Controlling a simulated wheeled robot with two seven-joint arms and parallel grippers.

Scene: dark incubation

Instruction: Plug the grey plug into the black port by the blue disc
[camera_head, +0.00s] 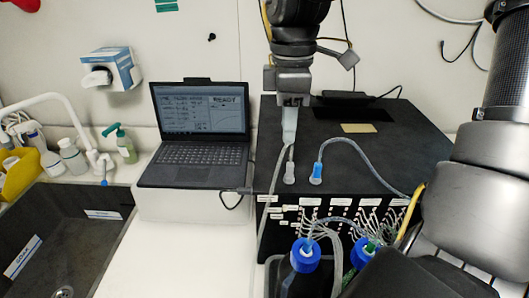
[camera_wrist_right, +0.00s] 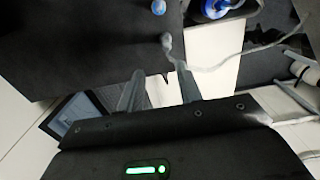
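The grey plug (camera_head: 289,174) stands on the front part of the black box's top, with its tube rising from it. It also shows in the right wrist view (camera_wrist_right: 166,42), beyond the fingertips. My right gripper (camera_head: 289,140) points down just above the grey plug. In the right wrist view its two fingers (camera_wrist_right: 160,70) are apart with nothing held between them; the plug's tube passes near the right finger. Two bottles with round blue caps (camera_head: 305,254) (camera_head: 364,251) stand in front of the box; I cannot make out the black port. My left gripper is out of view.
A blue plug (camera_head: 316,174) stands close right of the grey one on the black box (camera_head: 385,150). Labelled ports and many thin tubes cover the box's front. A laptop (camera_head: 200,135) is open at left, beside a sink (camera_head: 60,240). My arm fills the right side.

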